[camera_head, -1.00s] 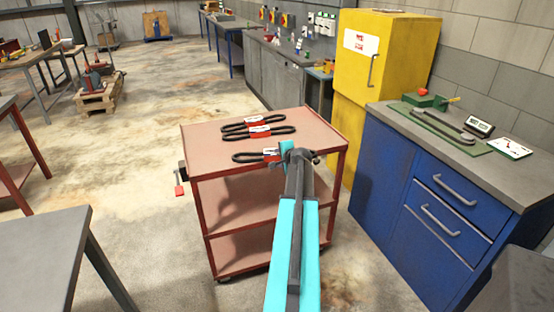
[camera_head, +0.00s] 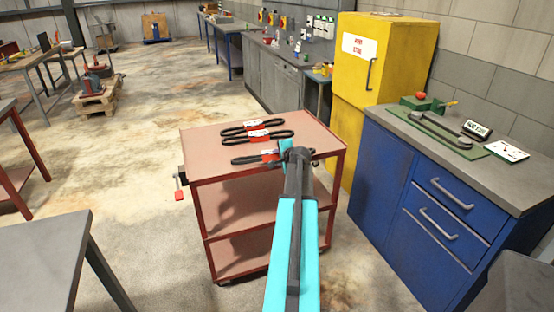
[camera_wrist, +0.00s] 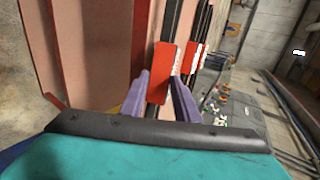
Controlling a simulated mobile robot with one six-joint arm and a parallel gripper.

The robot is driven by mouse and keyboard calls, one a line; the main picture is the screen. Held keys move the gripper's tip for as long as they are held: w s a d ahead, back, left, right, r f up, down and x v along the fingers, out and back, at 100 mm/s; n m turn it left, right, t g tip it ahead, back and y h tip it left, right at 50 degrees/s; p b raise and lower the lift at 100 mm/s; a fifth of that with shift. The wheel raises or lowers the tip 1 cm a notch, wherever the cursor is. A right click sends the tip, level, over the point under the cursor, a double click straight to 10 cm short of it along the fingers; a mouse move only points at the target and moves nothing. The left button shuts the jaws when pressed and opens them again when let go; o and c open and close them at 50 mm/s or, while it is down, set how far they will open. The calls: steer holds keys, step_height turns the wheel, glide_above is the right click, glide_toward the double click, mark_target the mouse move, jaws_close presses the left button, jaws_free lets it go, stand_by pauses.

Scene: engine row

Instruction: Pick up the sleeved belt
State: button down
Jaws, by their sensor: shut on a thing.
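Three black belts with red-and-white sleeves lie side by side across the red trolley top (camera_head: 215,170). I cannot tell whether this belt is clear of the trolley top. The middle belt (camera_head: 245,138) and the far belt (camera_head: 238,129) lie behind it, apart from my gripper.
A blue drawer cabinet (camera_head: 400,210) stands on the right, with a green mat (camera_head: 425,125) and small items on top. A yellow cabinet (camera_head: 385,60) stands behind the trolley. A grey table (camera_head: 40,245) is at the front left. The floor left of the trolley is clear.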

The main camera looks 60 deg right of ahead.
steer(key=s+a+f+p+v, duration=0.1)
steer(key=f+v, duration=0.1)
steer(key=v, duration=1.2)
steer(key=shift+s, duration=0.3)
stand_by(0.3)
steer(key=shift+a, duration=0.1)
stand_by(0.3)
